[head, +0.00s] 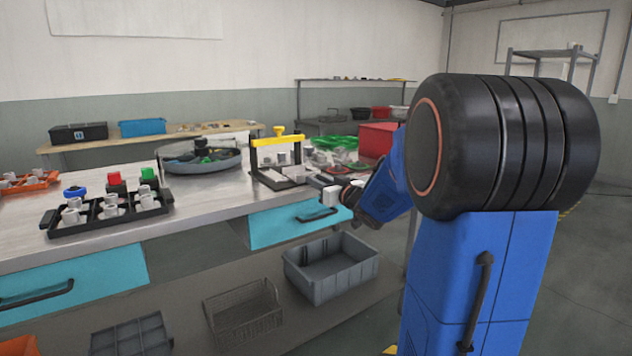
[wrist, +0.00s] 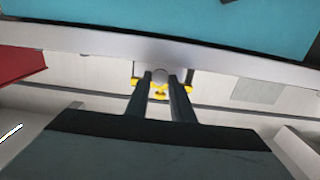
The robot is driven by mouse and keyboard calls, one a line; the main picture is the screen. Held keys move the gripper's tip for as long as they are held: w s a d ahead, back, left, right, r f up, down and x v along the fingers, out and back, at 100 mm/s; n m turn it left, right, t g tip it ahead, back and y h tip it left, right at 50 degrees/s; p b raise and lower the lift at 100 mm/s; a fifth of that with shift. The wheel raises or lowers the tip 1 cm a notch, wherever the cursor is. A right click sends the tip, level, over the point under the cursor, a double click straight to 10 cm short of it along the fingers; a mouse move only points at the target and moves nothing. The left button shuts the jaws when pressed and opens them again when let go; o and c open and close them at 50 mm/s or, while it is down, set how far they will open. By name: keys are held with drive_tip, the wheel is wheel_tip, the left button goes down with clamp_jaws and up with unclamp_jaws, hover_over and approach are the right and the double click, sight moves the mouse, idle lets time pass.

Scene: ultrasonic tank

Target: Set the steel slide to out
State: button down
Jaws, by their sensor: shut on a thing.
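My gripper (head: 345,190) is at the front edge of the bench, beside the frame with the yellow bar (head: 278,139). In the wrist view my gripper (wrist: 160,80) has its two dark fingers close together, with a small grey rounded piece (wrist: 160,73) between their tips. It looks like the end of the steel slide, but most of it is hidden. Yellow parts show just behind the fingertips. In the head view a small pale block (head: 331,196) shows by my gripper; I cannot tell whether it belongs to the slide.
The bench has teal drawers (head: 300,220) below its front edge. A black tray (head: 105,213) with pale fittings stands at left, and a round grey tray (head: 200,159) farther back. A red bin (head: 377,139) stands behind my gripper. A grey crate (head: 330,268) sits below.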

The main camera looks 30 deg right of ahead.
drive_tip(key=c, duration=1.6)
unclamp_jaws()
drive_tip(key=shift+s, duration=0.15)
drive_tip(key=shift+o, duration=0.2)
drive_tip(key=s, duration=1.7)
drive_tip(key=shift+s+d, duration=0.2)
drive_tip(key=shift+d, duration=0.15)
drive_tip(key=shift+w, duration=0.1)
drive_tip(key=s+a+f+g, duration=0.6)
drive_tip(key=s+a+f, duration=0.2)
drive_tip(key=s+a, duration=0.3)
drive_tip(key=s+a+f+g, duration=0.7)
drive_tip(key=s+a+f, duration=0.1)
drive_tip(key=s+a, duration=0.3)
drive_tip(key=shift+s+a+f+h, duration=0.15)
drive_tip(key=shift+a+f+h, duration=0.15)
drive_tip(key=shift+a, duration=0.35)
